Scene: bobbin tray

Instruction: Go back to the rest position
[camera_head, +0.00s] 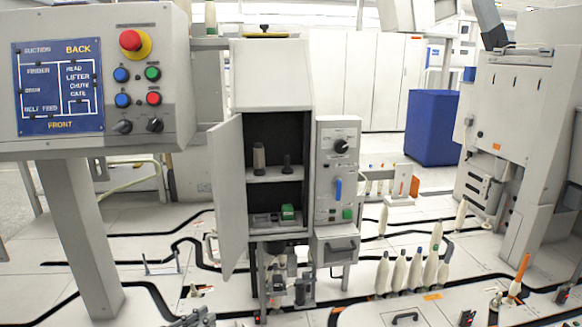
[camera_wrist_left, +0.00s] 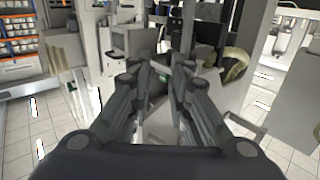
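My left gripper (camera_head: 192,319) shows only in part at the bottom edge of the head view, low and left of centre. I see nothing held in that gap. The fingers are clear of the machines in the head view. I cannot make out my right gripper in either view.
A grey cabinet (camera_head: 230,190) stands ahead with its door open to the left. A control panel (camera_head: 185,60) on a post is at left. Several white bobbins (camera_head: 400,272) stand at right. A blue box (camera_head: 432,128) is behind.

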